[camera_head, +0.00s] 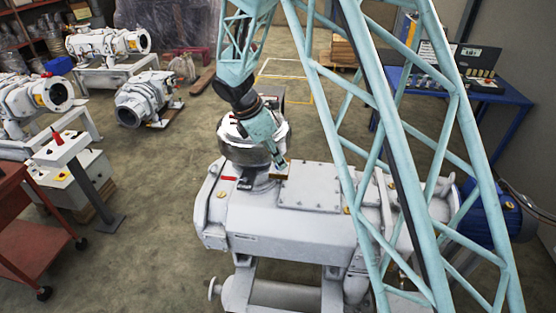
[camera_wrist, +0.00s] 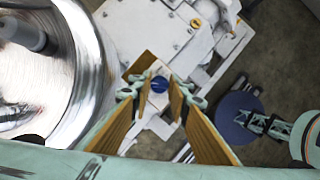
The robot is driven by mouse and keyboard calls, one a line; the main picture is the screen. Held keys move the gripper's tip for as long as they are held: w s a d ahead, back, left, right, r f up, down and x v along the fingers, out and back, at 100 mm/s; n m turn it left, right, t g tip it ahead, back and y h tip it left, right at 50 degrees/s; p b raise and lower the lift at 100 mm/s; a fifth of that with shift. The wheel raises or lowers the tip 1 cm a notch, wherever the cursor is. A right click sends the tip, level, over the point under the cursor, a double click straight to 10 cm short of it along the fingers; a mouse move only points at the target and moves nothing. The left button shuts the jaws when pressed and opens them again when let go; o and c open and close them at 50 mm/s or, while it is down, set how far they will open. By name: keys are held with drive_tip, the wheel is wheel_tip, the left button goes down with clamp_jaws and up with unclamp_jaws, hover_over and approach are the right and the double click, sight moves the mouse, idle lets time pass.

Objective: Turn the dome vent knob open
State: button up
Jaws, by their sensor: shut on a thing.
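The shiny metal dome (camera_head: 253,140) stands on the left end of the pale grey screw vacuum pump (camera_head: 280,222). It fills the left of the wrist view (camera_wrist: 58,75). My gripper (camera_head: 281,166) reaches down close beside the dome's right side. In the wrist view its tan-padded fingers (camera_wrist: 161,88) are shut on a small blue round knob (camera_wrist: 159,85), set on a pale fitting by the dome. In the head view the knob is hidden by my gripper. Which way the knob is turned cannot be told.
A bolted cover plate (camera_head: 310,188) lies right of my gripper on the pump. A blue motor (camera_head: 492,215) is at the pump's right end. A red cart (camera_head: 28,220) and several other pumps (camera_head: 108,43) stand to the left. The floor between is mostly clear.

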drive_tip(key=m, duration=0.2)
drive_tip(key=m+g, duration=0.1)
drive_tip(key=m, duration=0.1)
drive_tip(key=shift+w+g+h, duration=0.2)
drive_tip(key=shift+g+h, duration=0.1)
drive_tip(key=m+g, duration=0.1)
drive_tip(key=m, duration=0.3)
drive_tip(key=shift+w, duration=0.1)
drive_tip(key=m+g, duration=0.1)
drive_tip(key=m, duration=0.2)
drive_tip(key=shift+w+m+g+y, duration=0.1)
drive_tip(key=shift+m+g+y, duration=0.2)
drive_tip(key=shift+g+y, duration=0.1)
drive_tip(key=m+g+y, duration=0.1)
drive_tip(key=m, duration=0.3)
drive_tip(key=shift+d, duration=0.1)
drive_tip(key=o, duration=0.9)
drive_tip(key=shift+r, duration=0.1)
